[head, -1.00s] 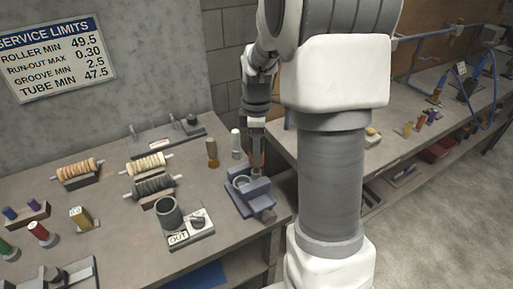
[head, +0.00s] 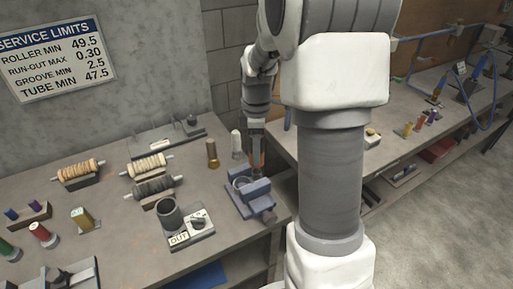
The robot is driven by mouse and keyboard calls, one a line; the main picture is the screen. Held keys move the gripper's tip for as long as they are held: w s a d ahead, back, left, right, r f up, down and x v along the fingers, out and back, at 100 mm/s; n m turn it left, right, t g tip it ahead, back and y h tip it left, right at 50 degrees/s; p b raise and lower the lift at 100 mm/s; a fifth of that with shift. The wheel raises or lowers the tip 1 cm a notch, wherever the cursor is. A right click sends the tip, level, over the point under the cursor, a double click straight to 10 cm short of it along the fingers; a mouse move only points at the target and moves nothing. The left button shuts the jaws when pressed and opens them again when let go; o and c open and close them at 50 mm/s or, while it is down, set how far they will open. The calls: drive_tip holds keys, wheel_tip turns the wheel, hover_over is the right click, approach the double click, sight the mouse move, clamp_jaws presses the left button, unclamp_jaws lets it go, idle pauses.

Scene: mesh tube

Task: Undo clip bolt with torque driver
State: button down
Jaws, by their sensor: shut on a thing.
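My gripper (head: 256,154) is at the end of the arm, pointing down over the blue vise-like fixture (head: 250,205) at the right front of the left bench. It is shut on a slender reddish thing, which looks like the torque driver (head: 257,162), held upright with its lower end at or just above the fixture's back edge. I cannot tell whether it touches. A round grey ring or tube end (head: 241,183) sits in the fixture. The clip bolt is too small to make out.
Wrapped rollers (head: 150,165) lie further left. My arm hides the middle of the scene.

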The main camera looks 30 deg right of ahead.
wheel_tip(320, 180, up, 6)
drive_tip(key=p, duration=0.4)
idle(0.5)
